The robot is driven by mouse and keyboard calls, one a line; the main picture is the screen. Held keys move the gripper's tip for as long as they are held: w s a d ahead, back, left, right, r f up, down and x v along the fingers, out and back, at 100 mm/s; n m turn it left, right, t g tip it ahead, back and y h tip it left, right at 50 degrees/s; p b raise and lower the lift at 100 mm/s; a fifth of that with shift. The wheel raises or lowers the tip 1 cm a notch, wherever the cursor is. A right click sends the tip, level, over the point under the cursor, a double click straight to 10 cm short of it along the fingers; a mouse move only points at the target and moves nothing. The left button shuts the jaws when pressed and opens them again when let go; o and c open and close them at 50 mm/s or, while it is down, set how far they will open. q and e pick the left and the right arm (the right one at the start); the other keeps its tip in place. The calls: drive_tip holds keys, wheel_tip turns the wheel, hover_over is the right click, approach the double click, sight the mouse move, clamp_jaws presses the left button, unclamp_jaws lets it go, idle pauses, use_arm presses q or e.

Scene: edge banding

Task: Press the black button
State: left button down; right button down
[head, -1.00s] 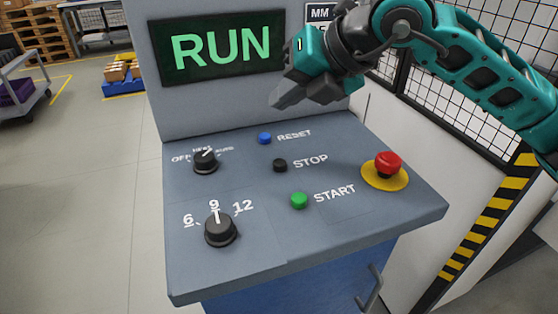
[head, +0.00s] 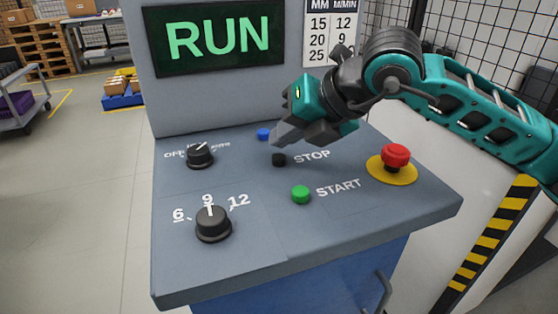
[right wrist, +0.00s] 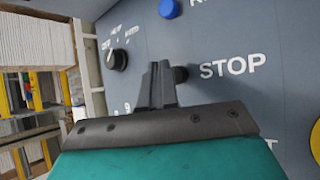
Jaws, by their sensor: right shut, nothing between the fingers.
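The black button (head: 279,160) sits on the grey sloped panel, just left of the white word STOP. In the right wrist view the black button (right wrist: 181,74) is partly hidden behind my fingers. My right gripper (head: 278,139) is shut and empty, with its fingertips close above the black button in the head view. In the right wrist view the shut fingers (right wrist: 159,68) point at the panel, just left of the button. I cannot tell whether they touch anything. My left gripper is not in view.
A blue button (head: 263,134) lies behind, a green START button (head: 301,194) in front, and a red mushroom button (head: 396,156) on a yellow disc at right. Two black knobs, a rear one (head: 200,156) and a front one (head: 213,223), stand at left. The screen (head: 214,38) reads RUN.

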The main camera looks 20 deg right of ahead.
sight(285, 158)
idle(1.2)
idle(0.6)
drive_tip(key=shift+f+b, duration=0.4)
drive_tip(key=shift+b, duration=0.3)
drive_tip(key=shift+f+b, duration=0.5)
drive_tip(key=shift+b, duration=0.1)
idle(0.5)
idle(0.3)
drive_tip(key=shift+r+p, duration=0.45)
drive_tip(key=shift+r, duration=0.5)
drive_tip(key=shift+r, duration=0.1)
drive_tip(key=shift+r+p, duration=1.55)
drive_tip(key=shift+r, duration=0.9)
